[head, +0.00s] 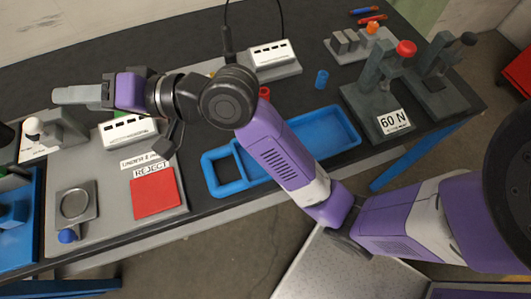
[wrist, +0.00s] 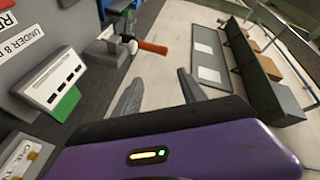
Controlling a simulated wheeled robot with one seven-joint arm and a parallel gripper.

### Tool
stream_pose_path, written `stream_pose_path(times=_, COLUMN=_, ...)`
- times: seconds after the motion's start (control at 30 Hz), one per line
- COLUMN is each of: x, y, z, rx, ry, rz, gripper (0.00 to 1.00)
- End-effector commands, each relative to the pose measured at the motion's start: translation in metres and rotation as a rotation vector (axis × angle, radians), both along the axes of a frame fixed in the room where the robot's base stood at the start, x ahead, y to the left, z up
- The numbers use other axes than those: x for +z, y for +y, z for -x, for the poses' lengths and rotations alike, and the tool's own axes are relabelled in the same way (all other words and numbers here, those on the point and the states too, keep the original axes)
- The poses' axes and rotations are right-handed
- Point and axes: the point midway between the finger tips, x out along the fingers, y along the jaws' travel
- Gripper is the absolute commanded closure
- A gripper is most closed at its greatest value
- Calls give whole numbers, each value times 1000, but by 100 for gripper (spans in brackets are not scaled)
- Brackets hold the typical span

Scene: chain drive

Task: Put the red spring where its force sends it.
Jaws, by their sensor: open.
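A small red cylinder that looks like the red spring (head: 265,93) stands on the dark bench, just behind the blue tray and partly hidden by my arm. The red REJECT pad (head: 155,195) lies on the grey board, with an "UNDER 8 N" label (head: 147,161) above it. That label also shows in the wrist view (wrist: 27,45). A press with a red knob (head: 405,48) bears a 60 N sign (head: 393,120). My gripper (head: 70,96) is at the far left, raised and well away from the red cylinder. In the wrist view its fingers (wrist: 160,92) are apart with nothing between them.
A blue tray (head: 345,150) lies along the front edge. A small blue cylinder (head: 321,79) stands behind it. White-faced meters (head: 130,130) (head: 268,53) sit on the bench. A white-knobbed device (head: 33,125) stands below my gripper. An orange-red handle-like part (wrist: 152,47) shows beyond the fingers.

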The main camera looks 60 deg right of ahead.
Motion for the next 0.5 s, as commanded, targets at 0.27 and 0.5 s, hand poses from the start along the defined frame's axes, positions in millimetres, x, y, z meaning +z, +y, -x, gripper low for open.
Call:
stream_pose_path(times=0.27, x=-50, y=-6, z=47, rx=-225, ry=-48, rz=-36, gripper=51)
stream_pose_path(times=0.5, x=-111, y=-29, z=122, rx=-397, ry=-25, rz=122, gripper=51)
